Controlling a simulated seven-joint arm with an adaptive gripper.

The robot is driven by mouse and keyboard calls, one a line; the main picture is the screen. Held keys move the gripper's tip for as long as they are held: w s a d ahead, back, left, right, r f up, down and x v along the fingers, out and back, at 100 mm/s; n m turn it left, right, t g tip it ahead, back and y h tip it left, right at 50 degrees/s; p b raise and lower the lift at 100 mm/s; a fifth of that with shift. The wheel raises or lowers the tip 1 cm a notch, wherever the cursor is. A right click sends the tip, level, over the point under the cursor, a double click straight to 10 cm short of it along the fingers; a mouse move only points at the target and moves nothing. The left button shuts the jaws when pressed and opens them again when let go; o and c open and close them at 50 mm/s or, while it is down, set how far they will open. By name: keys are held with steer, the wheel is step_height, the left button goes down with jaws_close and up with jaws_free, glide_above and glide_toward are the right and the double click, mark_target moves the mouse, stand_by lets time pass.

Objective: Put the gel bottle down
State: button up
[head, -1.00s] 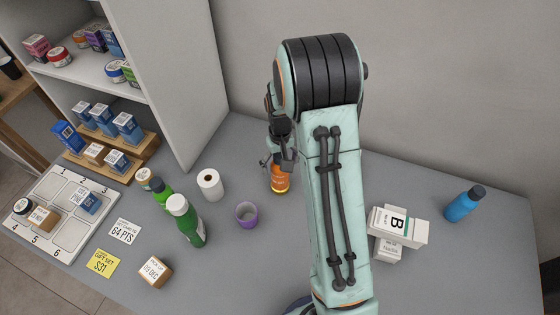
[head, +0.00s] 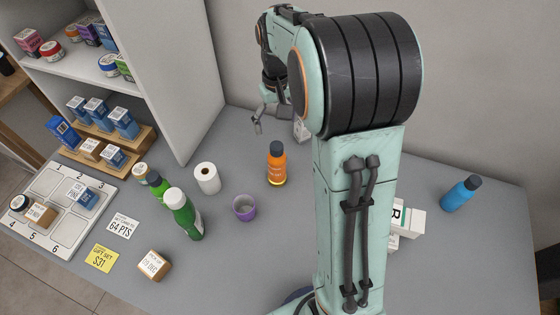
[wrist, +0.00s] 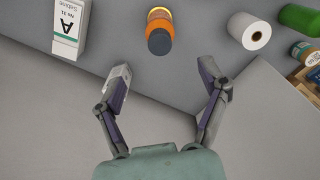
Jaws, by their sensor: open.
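An orange bottle with a dark cap (head: 277,164) stands upright on the grey counter; its label is too small to read, so I cannot confirm that it is the gel bottle. It also shows in the wrist view (wrist: 159,33), ahead of the fingers. My gripper (head: 266,118) is open and empty, above and behind the bottle toward the back wall. In the wrist view my two fingers (wrist: 166,75) are spread wide, with nothing between them and clear of the bottle.
A white roll (head: 207,178), a purple cup (head: 244,208) and green bottles (head: 184,214) stand left of the orange bottle. A blue bottle (head: 461,195) stands far right. A numbered tray (head: 62,233) lies left.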

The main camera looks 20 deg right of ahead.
steer(key=s+a+r, duration=0.1)
steer(key=s+a, duration=0.2)
steer(key=s, duration=0.5)
steer(key=s+a+r, duration=0.1)
steer(key=s+a, duration=0.2)
steer(key=s, duration=0.4)
steer(key=s+a+r+n, duration=0.1)
steer(key=s+a, duration=0.2)
steer(key=s, duration=0.5)
steer(key=shift+s+a+y, duration=0.35)
steer(key=shift+y, duration=0.05)
